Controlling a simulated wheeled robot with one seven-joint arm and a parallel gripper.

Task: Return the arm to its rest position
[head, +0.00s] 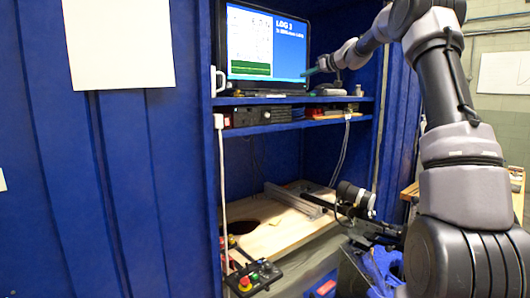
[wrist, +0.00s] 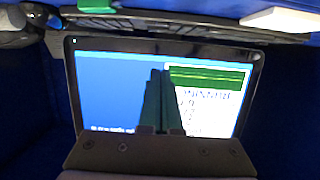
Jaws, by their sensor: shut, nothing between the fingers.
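My arm (head: 455,130) rises on the right of the head view, bends at the top and reaches left into the blue cabinet. My gripper (head: 309,72) is at the right edge of the monitor (head: 290,52), in front of the upper shelf. In the wrist view my gripper (wrist: 159,75) shows as two dark fingers side by side, shut and empty, against the monitor screen (wrist: 105,90), which appears upside down. Whether the fingertips touch the monitor cannot be told.
The upper shelf (head: 240,101) and lower shelf (head: 260,129) hold small equipment. Below is a wooden worktop (head: 285,232) with a metal rail and a dark hole. A control box (head: 253,277) with coloured buttons hangs at the front. A blue cabinet door (head: 120,190) fills the left.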

